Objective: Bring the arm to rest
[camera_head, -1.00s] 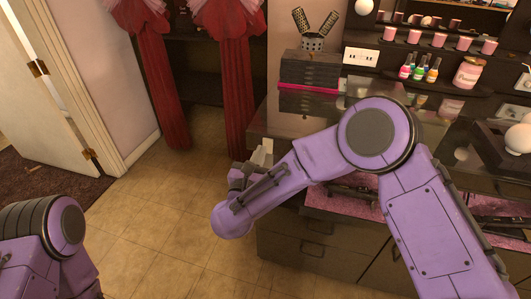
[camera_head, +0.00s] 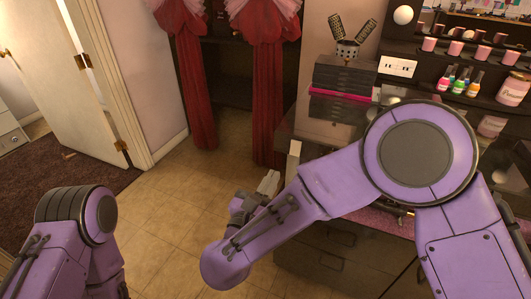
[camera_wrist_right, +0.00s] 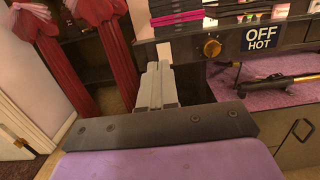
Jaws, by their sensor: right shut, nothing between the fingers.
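My right arm (camera_head: 335,185) reaches in from the right, bent at a large purple joint, over the front of the dresser. My right gripper (camera_head: 268,183) points away from me, just left of the dresser's corner. In the right wrist view its grey fingers (camera_wrist_right: 157,80) are together with nothing between them. It appears clear of the dresser front, though the exact gap cannot be told. Part of my left arm (camera_head: 80,225) shows at the lower left; its gripper is out of view.
The dresser (camera_head: 320,255) carries black stacked boxes (camera_head: 342,75) and a cup of brushes (camera_head: 347,48). Nail polish bottles (camera_head: 459,86) stand on a shelf. An OFF/HOT panel (camera_wrist_right: 262,39) and a curling tool (camera_wrist_right: 270,82) show ahead. Red curtains (camera_head: 268,90) hang behind; the tiled floor (camera_head: 165,225) is clear.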

